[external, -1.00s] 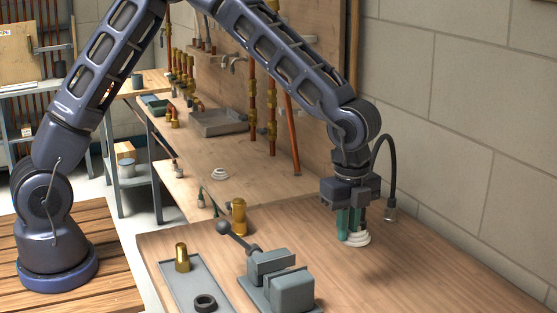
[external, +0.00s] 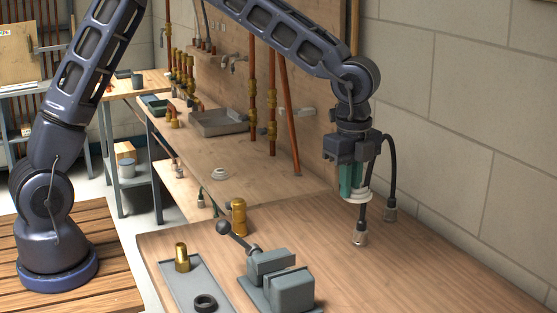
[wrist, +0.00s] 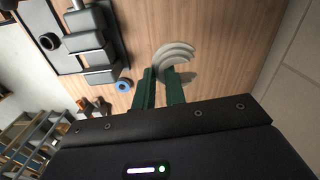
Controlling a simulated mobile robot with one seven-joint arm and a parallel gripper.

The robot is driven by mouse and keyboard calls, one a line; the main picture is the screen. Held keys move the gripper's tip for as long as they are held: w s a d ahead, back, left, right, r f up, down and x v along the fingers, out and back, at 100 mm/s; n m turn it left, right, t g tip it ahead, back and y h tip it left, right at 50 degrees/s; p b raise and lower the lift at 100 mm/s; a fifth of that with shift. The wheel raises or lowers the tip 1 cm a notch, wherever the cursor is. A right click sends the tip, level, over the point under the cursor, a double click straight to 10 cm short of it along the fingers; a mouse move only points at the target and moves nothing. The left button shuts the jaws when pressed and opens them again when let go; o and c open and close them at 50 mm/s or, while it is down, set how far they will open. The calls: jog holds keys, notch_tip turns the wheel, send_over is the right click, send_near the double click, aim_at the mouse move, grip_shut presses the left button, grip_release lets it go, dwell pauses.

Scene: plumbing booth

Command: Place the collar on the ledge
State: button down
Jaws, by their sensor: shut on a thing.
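The collar appears to be the white stepped ring (external: 356,197) at the tips of my gripper (external: 353,184). My gripper's green fingers are shut on it and hold it above the wooden table. In the wrist view the collar (wrist: 176,52) sits at the ends of the two fingers (wrist: 160,88), partly hidden by them. A small grey ledge (external: 297,111) shows on the back board, left of my wrist; I cannot tell for sure that it is the task's ledge.
A grey vise (external: 278,282) with a ball-ended lever, a brass fitting (external: 238,217) and a grey tray (external: 187,278) stand on the near table. Copper pipes (external: 272,100) rise along the back board. A block wall (external: 480,130) stands at right. The near table's right side is mostly clear.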

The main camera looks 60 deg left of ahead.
jog(key=w+a+f+n, duration=0.2)
jog(key=w+a+n, duration=0.15)
jog(key=a, duration=0.65)
jog(key=w+a+f+n, duration=0.2)
jog(key=w+a, duration=0.3)
jog(key=a, duration=0.6)
jog(key=n, duration=1.1)
send_over(210, 159)
notch_tip(210, 159, down, 20)
jog(key=shift+a, duration=0.15)
jog(key=c, duration=1.8)
grip_release()
jog(key=o, duration=0.3)
jog(key=shift+o, duration=0.2)
